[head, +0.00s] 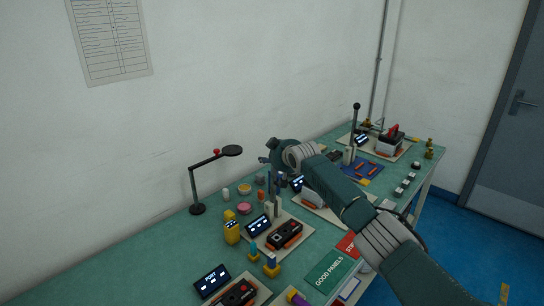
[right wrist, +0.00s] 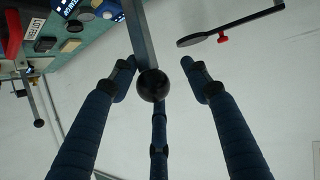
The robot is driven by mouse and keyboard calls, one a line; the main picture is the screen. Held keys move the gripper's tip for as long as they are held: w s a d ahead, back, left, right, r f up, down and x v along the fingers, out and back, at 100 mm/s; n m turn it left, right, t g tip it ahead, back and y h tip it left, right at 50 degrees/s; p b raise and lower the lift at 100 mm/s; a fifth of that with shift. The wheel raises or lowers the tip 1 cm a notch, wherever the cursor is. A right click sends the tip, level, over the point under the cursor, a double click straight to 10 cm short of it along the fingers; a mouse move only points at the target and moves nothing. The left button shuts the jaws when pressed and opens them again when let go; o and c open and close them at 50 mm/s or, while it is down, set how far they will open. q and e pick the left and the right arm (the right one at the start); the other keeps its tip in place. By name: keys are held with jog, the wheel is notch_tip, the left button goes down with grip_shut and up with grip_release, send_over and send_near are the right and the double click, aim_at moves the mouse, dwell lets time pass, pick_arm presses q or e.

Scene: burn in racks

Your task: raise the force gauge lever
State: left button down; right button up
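In the right wrist view, a grey lever (right wrist: 140,35) with a round black knob (right wrist: 153,85) lies between the fingers of my right gripper (right wrist: 163,80). The fingers are spread, with gaps visible on both sides of the knob. In the head view, my right gripper (head: 268,160) is over the middle of the bench, its fingers partly hidden. Below it is a station with grey posts (head: 272,208). I cannot tell for certain which station the lever belongs to. Another upright lever (head: 355,118) with a black knob stands at the far station. My left gripper is out of view.
The green bench (head: 160,260) holds several panel stations. A magnifier lamp (head: 193,185) stands left of my right gripper, near the wall. A yellow device (head: 231,228) and a small display (head: 258,225) are nearby. My right arm crosses over the bench's right side.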

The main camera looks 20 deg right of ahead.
jog(key=shift+s+f, duration=0.1)
jog(key=shift+f, duration=0.1)
jog(key=shift+s+r, duration=0.3)
jog(key=shift+s, duration=0.35)
jog(key=v, duration=1)
jog(key=shift+r, duration=0.2)
jog(key=shift+s, duration=0.1)
